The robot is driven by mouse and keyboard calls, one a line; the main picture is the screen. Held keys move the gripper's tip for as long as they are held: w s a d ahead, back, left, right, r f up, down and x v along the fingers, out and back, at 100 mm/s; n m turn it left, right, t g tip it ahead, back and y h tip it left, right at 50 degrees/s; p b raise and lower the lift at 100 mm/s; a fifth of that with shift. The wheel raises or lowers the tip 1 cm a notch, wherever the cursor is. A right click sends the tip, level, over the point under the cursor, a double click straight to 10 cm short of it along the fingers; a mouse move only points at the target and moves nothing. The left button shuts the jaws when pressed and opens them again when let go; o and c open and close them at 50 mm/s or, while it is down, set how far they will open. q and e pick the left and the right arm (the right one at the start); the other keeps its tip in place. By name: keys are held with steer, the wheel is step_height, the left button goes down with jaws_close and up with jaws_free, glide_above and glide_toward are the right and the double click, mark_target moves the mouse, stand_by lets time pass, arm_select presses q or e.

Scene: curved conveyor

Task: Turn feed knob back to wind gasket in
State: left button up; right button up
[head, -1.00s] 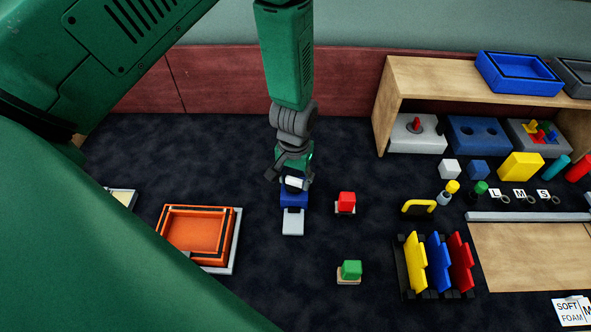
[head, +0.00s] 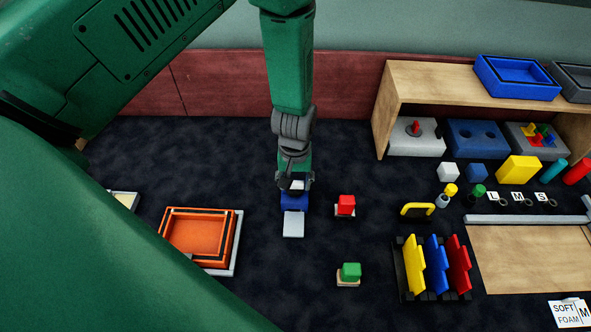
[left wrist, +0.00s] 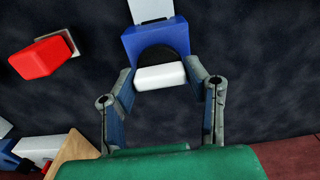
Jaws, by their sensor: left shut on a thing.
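The feed knob is a white bar (left wrist: 160,77) in front of a dark disc on a blue block (left wrist: 150,42); the block also shows in the head view (head: 294,201). My left gripper (head: 295,182) comes down from above, and in the left wrist view its fingers (left wrist: 161,78) are shut on the knob's two ends. In the head view the fingers mostly hide the knob. A pale plate (head: 293,224) sticks out from the block's near side. An orange tray (head: 195,235) with a dark line along its rim lies to the left. I cannot tell whether that line is the gasket.
A red block (head: 346,205) stands close right of the knob unit, a green block (head: 350,271) nearer. A rack of coloured plates (head: 437,268) and a wooden shelf (head: 425,75) are farther right. The dark table between tray and knob unit is clear.

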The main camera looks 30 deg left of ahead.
mark_target(295, 181)
arm_select(q)
steer(key=shift+w, duration=0.1)
steer(key=o, duration=1.1)
steer(key=shift+o, duration=0.2)
step_height(295, 181, up, 12)
steer(key=shift+f, duration=0.1)
